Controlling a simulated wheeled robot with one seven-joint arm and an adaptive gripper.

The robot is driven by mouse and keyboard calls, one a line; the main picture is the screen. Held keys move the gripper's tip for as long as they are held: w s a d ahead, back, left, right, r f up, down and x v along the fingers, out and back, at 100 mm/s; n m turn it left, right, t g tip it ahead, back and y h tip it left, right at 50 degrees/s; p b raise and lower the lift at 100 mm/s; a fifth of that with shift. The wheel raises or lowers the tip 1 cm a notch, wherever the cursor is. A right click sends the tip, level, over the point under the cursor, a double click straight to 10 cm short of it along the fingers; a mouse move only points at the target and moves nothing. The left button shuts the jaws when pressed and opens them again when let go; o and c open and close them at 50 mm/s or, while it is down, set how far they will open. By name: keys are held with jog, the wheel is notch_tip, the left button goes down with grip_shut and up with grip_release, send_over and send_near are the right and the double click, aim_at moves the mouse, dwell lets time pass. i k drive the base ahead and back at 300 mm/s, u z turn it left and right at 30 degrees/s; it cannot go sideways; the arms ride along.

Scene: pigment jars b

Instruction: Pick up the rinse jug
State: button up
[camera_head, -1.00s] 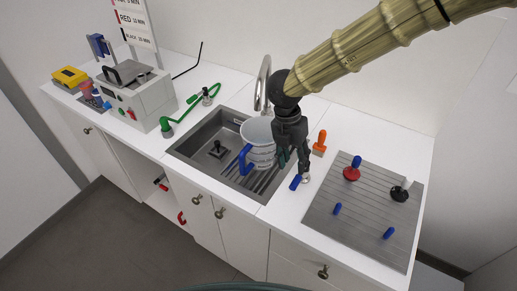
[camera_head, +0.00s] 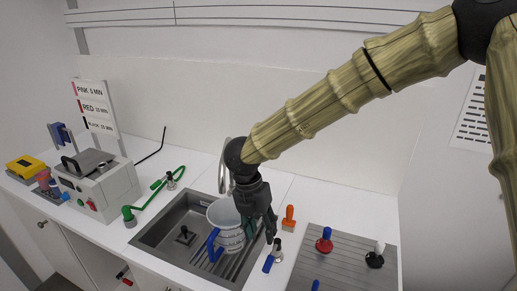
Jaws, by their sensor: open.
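The rinse jug (camera_head: 229,240) is a pale, translucent jug with a blue handle (camera_head: 212,245) on its left front side. It stands upright in the right part of the grey sink (camera_head: 157,237), over the ribbed drainer. My gripper (camera_head: 260,234) points down at the jug's right side, with its dark fingers apart. One finger overlaps the jug's right edge in the picture; I cannot tell whether it is inside the rim or touching. The arm hides part of the faucet.
A faucet (camera_head: 223,178) rises behind the sink. A ribbed grey board (camera_head: 345,262) holds red, black and blue-topped items. A grey machine (camera_head: 97,187) and green hose (camera_head: 150,199) stand left.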

aim_at(225, 233)
jog(key=k, duration=1)
